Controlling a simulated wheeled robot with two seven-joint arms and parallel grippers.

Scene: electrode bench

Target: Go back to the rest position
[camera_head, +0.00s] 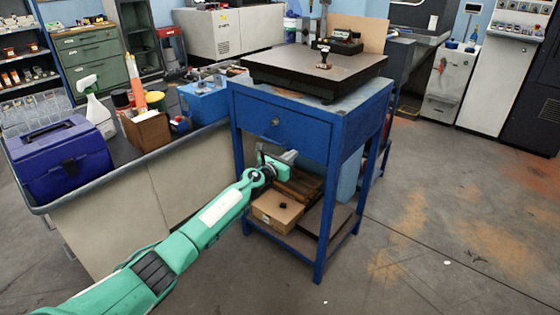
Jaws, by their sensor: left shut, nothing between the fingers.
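My left arm is green and reaches in from the bottom left. My left gripper (287,156) is a small grey gripper in front of the blue table (234,152), just below its drawer. Its fingers look shut with nothing held. I cannot tell whether it touches the table. My right gripper is not in view.
A cardboard box (276,213) sits on the table's lower shelf. A dark plate (300,66) covers the tabletop. A grey bench (150,185) at left carries a blue toolbox (58,165), a spray bottle (92,105) and a blue box (205,103). The floor (450,220) at right is clear.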

